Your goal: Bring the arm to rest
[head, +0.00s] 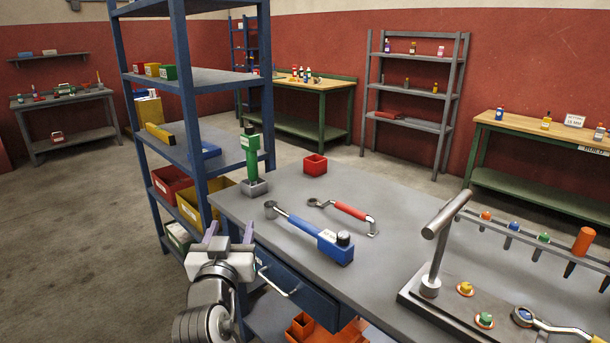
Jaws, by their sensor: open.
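My gripper (229,232) shows at the lower left of the head view, at the end of my pale grey arm. Its two purple-grey fingers stand apart, and nothing shows between them. It is beside the left end of the grey workbench (378,200), close to the blue drawer (290,290) with its metal handle. From this view I cannot tell whether it touches the bench or the shelf.
A blue shelf rack (190,110) stands just behind my gripper. The bench holds a green tool in a grey holder (254,188), a blue-handled tool (318,238), a red-handled wrench (348,210), a red box (315,165) and a metal fixture (435,290). Floor at left is clear.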

